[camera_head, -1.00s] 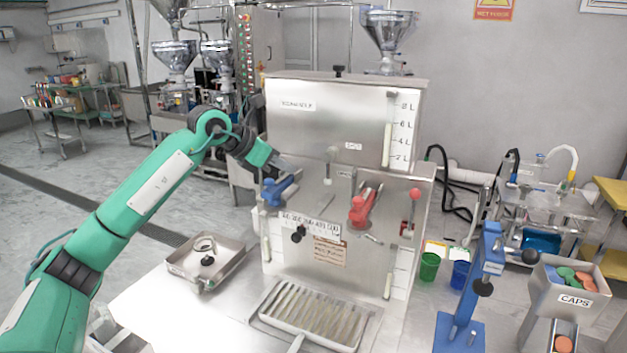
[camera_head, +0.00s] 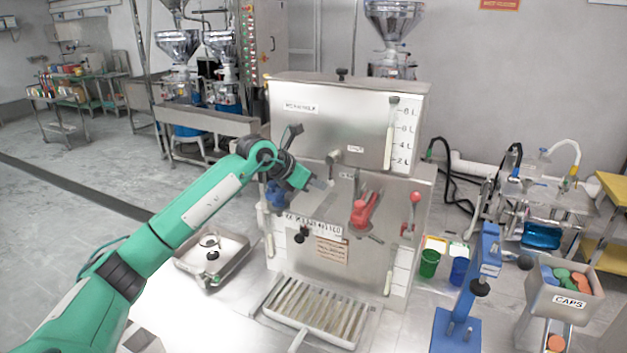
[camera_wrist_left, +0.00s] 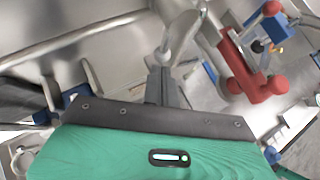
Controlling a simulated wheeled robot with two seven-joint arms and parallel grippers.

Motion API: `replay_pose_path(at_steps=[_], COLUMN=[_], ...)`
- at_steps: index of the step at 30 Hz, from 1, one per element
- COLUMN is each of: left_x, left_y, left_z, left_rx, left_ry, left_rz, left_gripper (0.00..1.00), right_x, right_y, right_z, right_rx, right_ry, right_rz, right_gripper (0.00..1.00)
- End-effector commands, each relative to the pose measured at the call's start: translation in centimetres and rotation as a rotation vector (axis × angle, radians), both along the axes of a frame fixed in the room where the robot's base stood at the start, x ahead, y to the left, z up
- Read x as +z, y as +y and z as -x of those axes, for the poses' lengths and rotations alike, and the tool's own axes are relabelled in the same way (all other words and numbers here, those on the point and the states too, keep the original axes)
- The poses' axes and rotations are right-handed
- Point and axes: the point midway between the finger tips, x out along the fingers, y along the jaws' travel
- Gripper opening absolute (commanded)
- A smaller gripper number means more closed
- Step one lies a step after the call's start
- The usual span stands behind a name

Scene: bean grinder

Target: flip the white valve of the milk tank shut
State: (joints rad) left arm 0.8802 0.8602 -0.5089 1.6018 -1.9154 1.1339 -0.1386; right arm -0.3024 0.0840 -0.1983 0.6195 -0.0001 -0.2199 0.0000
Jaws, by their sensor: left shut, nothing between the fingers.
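The steel milk tank (camera_head: 345,105) stands in the middle of the head view. A pale grey-white valve lever (camera_head: 332,163) stands upright on its front, between the blue valve (camera_head: 275,196) and the red valve (camera_head: 364,208). I take this lever to be the white valve. My left gripper (camera_head: 322,184) is shut and empty, its tip just below and left of the lever. In the left wrist view, the shut fingers (camera_wrist_left: 164,86) point at a pale rod (camera_wrist_left: 163,52); whether they touch cannot be told. My right gripper is not in view.
The red valve also shows close on the right of the left wrist view (camera_wrist_left: 240,65). A slatted drip tray (camera_head: 318,308) lies below the tank front. A square steel tray (camera_head: 232,262) sits at left. A blue press (camera_head: 478,285) stands at right.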

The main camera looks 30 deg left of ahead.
Motion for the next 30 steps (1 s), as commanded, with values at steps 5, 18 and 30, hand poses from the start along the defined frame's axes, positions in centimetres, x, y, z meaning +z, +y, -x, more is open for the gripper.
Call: replay_pose_path(at_steps=[5,18,30], left_x=[0.0,-0.3,-0.5], left_y=[0.0,-0.4,-1.1], left_z=[0.0,0.0,-0.1], left_rx=[0.000,0.000,-0.001], left_ry=[0.000,-0.004,-0.009], left_rz=[0.002,0.073,0.133], left_gripper=[0.00,0.00,0.00], right_x=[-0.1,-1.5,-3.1], right_y=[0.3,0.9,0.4], right_z=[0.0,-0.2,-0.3], right_rx=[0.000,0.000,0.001], right_ry=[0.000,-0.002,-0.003], right_rz=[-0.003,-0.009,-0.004], right_gripper=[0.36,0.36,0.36])
